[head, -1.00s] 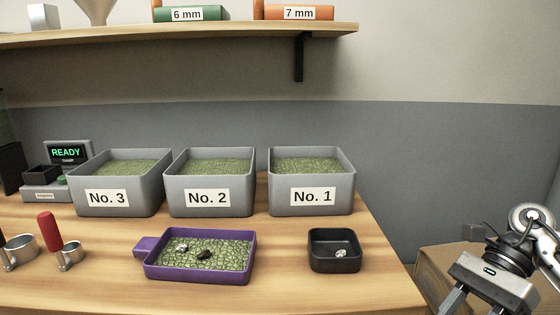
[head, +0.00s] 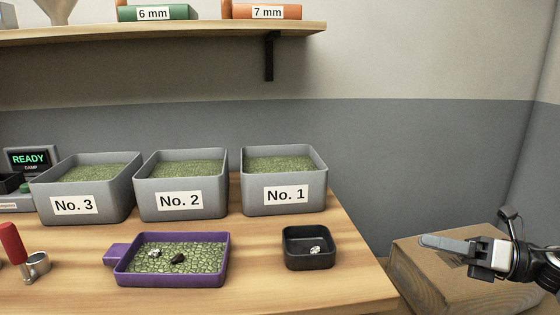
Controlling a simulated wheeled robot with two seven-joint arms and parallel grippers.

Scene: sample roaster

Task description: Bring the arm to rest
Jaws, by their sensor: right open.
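My right gripper (head: 450,247) is at the right of the head view, beyond the table's right edge and in front of a cardboard box. It points left, holds nothing that I can see, and is seen side-on. It is apart from the small black tray (head: 308,262) on the table, which has a pale stone in it. My left gripper is out of the picture.
A purple tray (head: 216,272) of green beans with a pale and a dark piece sits on the wooden table (head: 270,292). Grey bins No. 3 (head: 108,202), No. 2 (head: 208,199) and No. 1 (head: 312,190) stand behind. A cardboard box (head: 420,285) is at right.

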